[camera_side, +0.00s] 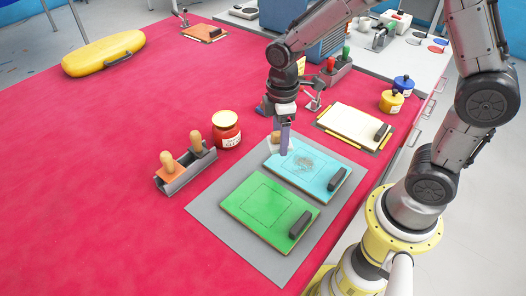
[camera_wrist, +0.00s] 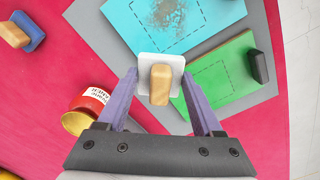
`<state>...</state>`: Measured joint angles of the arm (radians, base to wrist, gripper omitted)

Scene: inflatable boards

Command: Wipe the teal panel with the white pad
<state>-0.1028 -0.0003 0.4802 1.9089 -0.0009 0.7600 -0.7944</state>
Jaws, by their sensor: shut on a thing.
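The teal panel (camera_side: 322,176) lies on a grey mat (camera_side: 205,207), with a dashed square and a brownish smudge (camera_side: 304,163) inside it. In the wrist view the teal panel (camera_wrist: 205,12) is at the top, with the smudge (camera_wrist: 165,14) near the top edge. The white pad (camera_wrist: 146,64) has a wooden handle and sits between the purple fingers of my gripper (camera_wrist: 158,84), which is shut on it. In the side view my gripper (camera_side: 284,150) is at the panel's left edge, partly hiding the pad. I cannot tell whether the pad touches the panel.
A green panel (camera_side: 250,200) with a dark block lies beside the teal one. A red jar (camera_side: 227,130) and a grey holder (camera_side: 188,176) with wooden-handled tools stand to the left. A cream board (camera_side: 350,125) lies behind. The red table is clear at the front left.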

